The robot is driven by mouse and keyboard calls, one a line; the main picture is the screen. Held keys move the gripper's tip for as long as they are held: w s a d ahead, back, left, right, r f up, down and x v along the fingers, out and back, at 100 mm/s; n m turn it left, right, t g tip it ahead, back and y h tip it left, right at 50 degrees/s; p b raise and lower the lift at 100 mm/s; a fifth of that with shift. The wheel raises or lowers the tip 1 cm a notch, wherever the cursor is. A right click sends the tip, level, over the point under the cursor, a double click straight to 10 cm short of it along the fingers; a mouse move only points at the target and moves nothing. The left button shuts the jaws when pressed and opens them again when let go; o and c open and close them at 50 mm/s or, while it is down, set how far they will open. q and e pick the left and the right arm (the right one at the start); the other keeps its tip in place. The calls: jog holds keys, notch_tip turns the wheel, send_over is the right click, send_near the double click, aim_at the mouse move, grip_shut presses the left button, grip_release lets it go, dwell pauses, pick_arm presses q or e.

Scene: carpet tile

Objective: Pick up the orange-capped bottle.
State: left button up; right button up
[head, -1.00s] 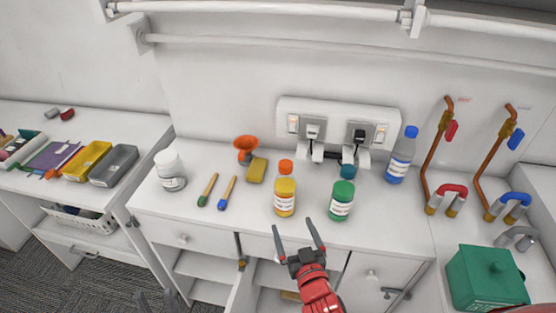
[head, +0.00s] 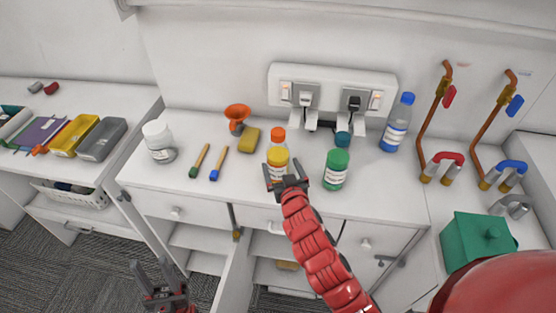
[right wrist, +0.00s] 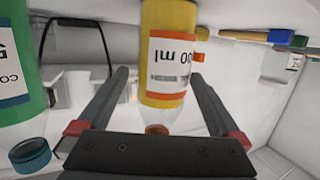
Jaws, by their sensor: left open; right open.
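The orange-capped bottle (head: 278,135) stands upright on the white counter, with a clear shoulder, yellow body and white label. My right gripper (head: 287,170) is open in front of it and hides its lower part. The right wrist view, which is upside down, shows the bottle (right wrist: 168,60) between the spread fingers of my right gripper (right wrist: 158,80), nearer the right-hand finger. I cannot tell whether that finger touches it. The orange cap (right wrist: 157,129) points down in that view. My left gripper (head: 150,265) is open and empty, low at the left in front of the cabinets.
A green bottle (head: 336,168) with a teal cap stands close right of the bottle. A blue-capped bottle (head: 396,126) and wall sockets (head: 330,90) are behind.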

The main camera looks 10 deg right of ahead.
jog(key=shift+w+f, duration=0.1)
jog(key=shift+w, duration=0.4)
jog(key=shift+w+p, duration=0.55)
jog(key=shift+p, duration=0.1)
jog(key=w, duration=0.1)
jog(key=w+p, duration=0.1)
jog(key=shift+w+a+f+p, duration=0.2)
jog(key=shift+w+f+p, duration=0.1)
jog(key=shift+w, duration=0.1)
jog(key=shift+w+f, duration=0.3)
jog(key=shift+w, duration=0.2)
grip_shut()
